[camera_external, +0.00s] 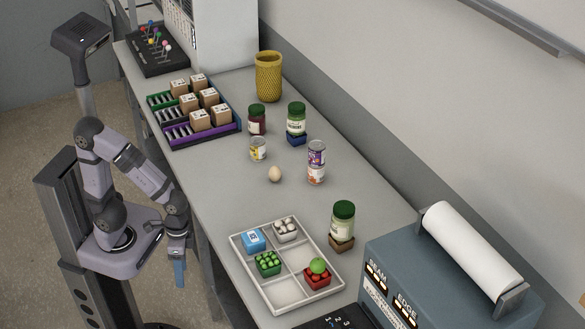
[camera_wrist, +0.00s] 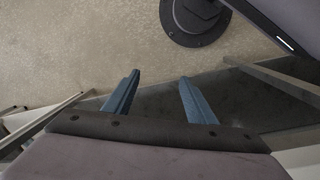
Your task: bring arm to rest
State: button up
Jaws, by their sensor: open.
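My gripper (camera_external: 179,272) hangs low beside the near long edge of the grey table, off the tabletop, with its blue fingers pointing down. In the wrist view the two blue fingers of my gripper (camera_wrist: 160,92) stand well apart with nothing between them. Below them the wrist view shows the floor (camera_wrist: 80,45) and dark structure. My arm is folded close above its own base. No thing is held.
The table (camera_external: 215,215) carries a divided tray (camera_external: 262,303) with small boxes, jars, cans, an egg (camera_external: 274,174), a yellow woven cup (camera_external: 268,78) and racks of cartons (camera_external: 199,118). A blue-grey machine with a white roll (camera_external: 470,255) stands at the right. Floor left of my arm is clear.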

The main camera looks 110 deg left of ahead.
notch_tip(320, 180, up, 12)
jog(key=s+a+m+y+p, duration=0.1)
jog(key=m+p, duration=0.3)
jog(key=p, duration=0.8)
jog(key=shift+a+p, duration=0.25)
jog(key=shift+p, duration=0.15)
